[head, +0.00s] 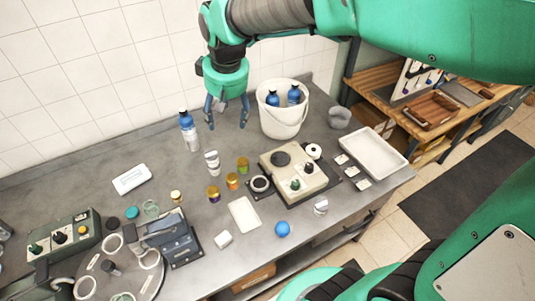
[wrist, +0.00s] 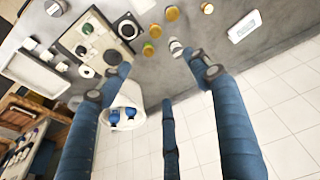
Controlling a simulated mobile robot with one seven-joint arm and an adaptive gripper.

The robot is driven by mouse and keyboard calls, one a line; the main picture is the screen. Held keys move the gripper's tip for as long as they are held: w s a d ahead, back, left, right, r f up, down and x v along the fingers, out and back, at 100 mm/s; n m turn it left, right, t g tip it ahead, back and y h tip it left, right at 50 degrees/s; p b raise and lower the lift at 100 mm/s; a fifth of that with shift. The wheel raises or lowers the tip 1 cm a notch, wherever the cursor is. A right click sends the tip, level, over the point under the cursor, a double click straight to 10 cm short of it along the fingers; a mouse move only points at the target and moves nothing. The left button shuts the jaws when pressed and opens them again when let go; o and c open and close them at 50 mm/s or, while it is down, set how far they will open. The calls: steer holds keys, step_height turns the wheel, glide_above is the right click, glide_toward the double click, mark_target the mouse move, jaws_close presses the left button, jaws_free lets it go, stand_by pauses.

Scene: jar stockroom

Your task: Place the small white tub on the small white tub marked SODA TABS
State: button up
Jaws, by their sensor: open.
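A small white tub (head: 211,161) with a grey band stands mid-counter behind the amber jars. I cannot tell whether it is one tub or two stacked. It also shows in the wrist view (wrist: 176,47), between two of my fingers. Another small white tub (head: 321,207) stands near the counter's front edge, right of a blue ball. No SODA TABS lettering is readable, so I cannot tell which tub is marked. My gripper (head: 228,112) is open and empty, above the back of the counter, between a blue bottle and the white bucket. Its spread blue fingers (wrist: 160,80) show in the wrist view.
The white bucket (head: 274,124) with blue bottles stands right of my gripper. Amber jars (head: 232,181), a beige machine (head: 296,176), a white tray (head: 369,152) and a blue ball (head: 282,229) crowd the front. The back left counter is clearer.

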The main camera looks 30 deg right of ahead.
steer(key=s+d+r+m+t, duration=0.1)
steer(key=s+r+m+t, duration=0.1)
steer(key=s, duration=2)
steer(key=shift+s+d+r+t, duration=0.15)
steer(key=shift+s+r+t, duration=0.15)
steer(key=shift+s+r, duration=0.15)
step_height(320, 180, down, 8)
steer(key=b, duration=0.8)
steer(key=shift+f, duration=0.15)
